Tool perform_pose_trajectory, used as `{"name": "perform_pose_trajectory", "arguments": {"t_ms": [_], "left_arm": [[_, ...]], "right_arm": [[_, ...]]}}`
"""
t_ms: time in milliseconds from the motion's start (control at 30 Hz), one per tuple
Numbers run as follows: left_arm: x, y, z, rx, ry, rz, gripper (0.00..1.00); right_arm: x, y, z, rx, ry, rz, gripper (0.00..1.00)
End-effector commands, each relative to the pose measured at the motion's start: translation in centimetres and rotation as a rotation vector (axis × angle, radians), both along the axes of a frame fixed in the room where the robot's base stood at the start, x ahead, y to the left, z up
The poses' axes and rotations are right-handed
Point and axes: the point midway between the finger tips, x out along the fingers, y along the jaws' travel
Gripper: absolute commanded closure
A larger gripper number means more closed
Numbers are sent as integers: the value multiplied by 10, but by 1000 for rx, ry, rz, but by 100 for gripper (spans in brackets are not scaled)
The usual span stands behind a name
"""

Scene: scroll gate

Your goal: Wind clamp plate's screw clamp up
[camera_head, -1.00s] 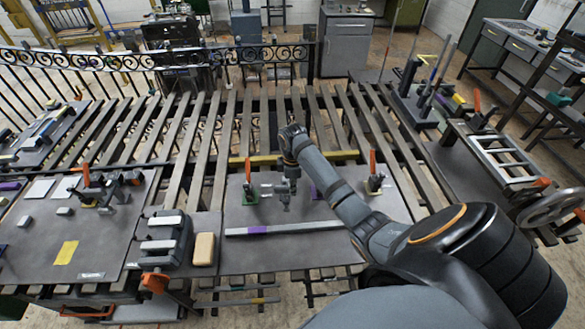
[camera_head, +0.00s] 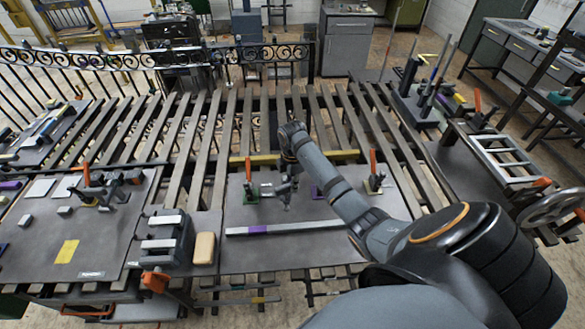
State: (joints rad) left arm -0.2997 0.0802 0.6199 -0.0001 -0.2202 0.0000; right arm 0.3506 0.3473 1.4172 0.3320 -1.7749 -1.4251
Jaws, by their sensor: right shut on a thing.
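The clamp plate (camera_head: 330,247) is the dark flat plate at the middle front of the slatted bench. A small grey screw clamp (camera_head: 286,200) stands near its middle, partly hidden by my right gripper. My right gripper (camera_head: 286,186) comes down from above, shut on the top of the screw clamp; its fingertips are small and hard to make out. Toggle clamps with red handles stand on either side, the left one (camera_head: 249,189) with a green base and the right one (camera_head: 374,180) near my forearm. My left gripper is out of view.
A flat bar with a purple band (camera_head: 290,228) lies in front of the screw clamp. A yellow bar (camera_head: 262,159) lies behind it. A dark block rack (camera_head: 168,241) and a tan block (camera_head: 204,248) stand to the left. A handwheel (camera_head: 549,208) is at the far right.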

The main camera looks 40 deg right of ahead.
Motion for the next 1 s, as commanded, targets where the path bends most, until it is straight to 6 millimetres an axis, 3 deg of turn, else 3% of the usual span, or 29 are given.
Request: {"name": "perform_pose_trajectory", "arguments": {"t_ms": [200,233,367,700,1000], "left_arm": [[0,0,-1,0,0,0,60],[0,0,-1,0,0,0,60],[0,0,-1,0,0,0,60],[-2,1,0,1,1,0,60],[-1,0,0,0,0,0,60]], "right_arm": [[-3,1,-4,3,11,-1,100],[-3,1,-4,4,10,-1,79],[-2,1,-3,3,8,-1,62],[-1,0,3,0,2,-2,60],[0,0,55,0,1,-1,60]]}}
